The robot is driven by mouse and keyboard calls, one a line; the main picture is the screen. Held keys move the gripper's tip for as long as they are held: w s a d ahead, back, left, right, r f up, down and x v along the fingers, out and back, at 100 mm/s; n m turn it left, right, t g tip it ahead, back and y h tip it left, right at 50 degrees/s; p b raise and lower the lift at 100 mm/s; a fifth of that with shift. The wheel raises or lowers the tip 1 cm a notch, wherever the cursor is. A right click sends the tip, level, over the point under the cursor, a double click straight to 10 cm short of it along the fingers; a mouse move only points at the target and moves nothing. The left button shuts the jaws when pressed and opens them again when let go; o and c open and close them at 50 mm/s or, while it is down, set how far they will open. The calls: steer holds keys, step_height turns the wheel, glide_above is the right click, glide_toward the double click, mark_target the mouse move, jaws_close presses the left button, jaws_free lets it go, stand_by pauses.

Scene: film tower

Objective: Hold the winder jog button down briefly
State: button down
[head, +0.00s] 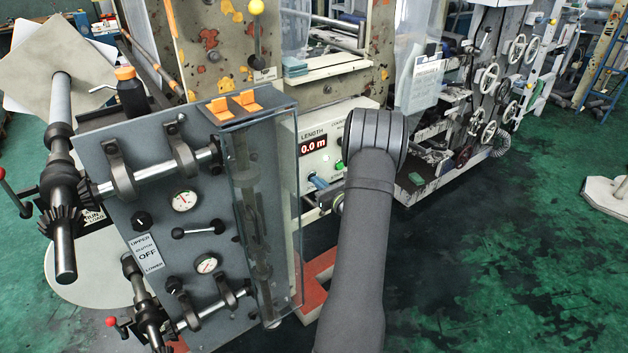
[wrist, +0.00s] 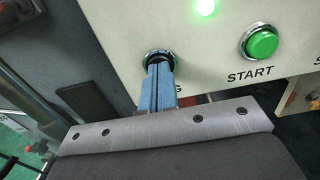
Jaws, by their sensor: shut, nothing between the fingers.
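The jog button (wrist: 149,54) shows in the wrist view as a dark round ring with a greenish rim on the cream control panel (wrist: 108,22). My fingers cover most of its face and most of its label; only a last letter "G" shows. My gripper (wrist: 159,66) has its two blue fingers shut together with nothing between them. Their tips lie over the button's face, at or very near it; how far it is pressed in is hidden.
A green START button (wrist: 262,43) sits right of my fingers, and a green lamp (wrist: 205,7) is lit above. The length display (head: 313,145) reads 0.0 m. A clear guard (head: 262,220) and grey gearbox plate (head: 150,185) stand close on the left.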

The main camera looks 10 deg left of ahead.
steer(key=shift+d, duration=0.1)
steer(key=v, duration=0.8)
stand_by(0.5)
steer(key=x, duration=0.7)
stand_by(0.3)
stand_by(0.5)
